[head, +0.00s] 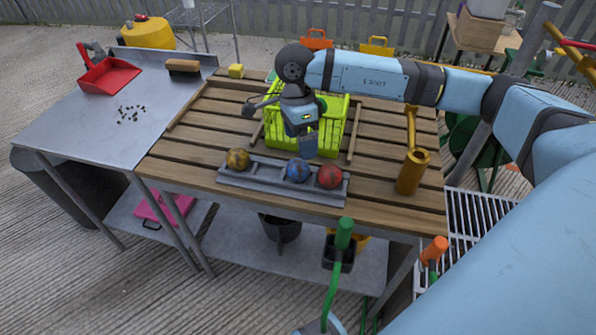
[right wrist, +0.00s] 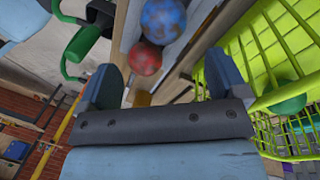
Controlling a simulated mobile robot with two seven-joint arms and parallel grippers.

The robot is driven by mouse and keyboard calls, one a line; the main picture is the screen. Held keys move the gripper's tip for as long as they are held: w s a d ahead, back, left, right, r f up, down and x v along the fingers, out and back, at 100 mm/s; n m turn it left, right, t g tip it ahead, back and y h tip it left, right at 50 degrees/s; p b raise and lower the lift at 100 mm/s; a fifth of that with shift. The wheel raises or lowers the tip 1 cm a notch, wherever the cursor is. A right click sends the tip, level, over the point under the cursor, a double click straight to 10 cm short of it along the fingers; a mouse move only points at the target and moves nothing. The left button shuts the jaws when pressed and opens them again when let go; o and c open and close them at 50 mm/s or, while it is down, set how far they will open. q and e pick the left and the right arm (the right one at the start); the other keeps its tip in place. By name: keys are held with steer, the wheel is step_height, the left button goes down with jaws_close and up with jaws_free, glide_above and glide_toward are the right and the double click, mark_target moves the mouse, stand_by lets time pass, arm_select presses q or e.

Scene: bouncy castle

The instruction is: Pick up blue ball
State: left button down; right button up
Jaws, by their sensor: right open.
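The blue ball (head: 298,171) rests in a grey tray (head: 268,184) near the front edge of the slatted wooden table. My right gripper (head: 309,155) is above and just behind the blue ball, pointing down, in front of the green basket (head: 342,134). In the right wrist view its fingers (right wrist: 163,82) are apart and empty. The blue ball (right wrist: 163,21) lies beyond the fingertips, with the red ball (right wrist: 145,58) closer. My left gripper is out of view.
The basket stands behind the tray; a green ball (right wrist: 288,102) shows in it in the wrist view. A brass-coloured cylinder (head: 412,172) stands at the right. A metal table (head: 130,150) at left holds a red dustpan (head: 110,75) and a brush (head: 184,68).

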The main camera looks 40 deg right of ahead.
mark_target(298, 160)
steer(key=f, duration=0.5)
steer(key=a+f+b, duration=0.1)
steer(key=f, duration=0.1)
steer(key=shift+s+f, duration=0.3)
steer(key=shift+f, duration=0.05)
steer(key=c, duration=1)
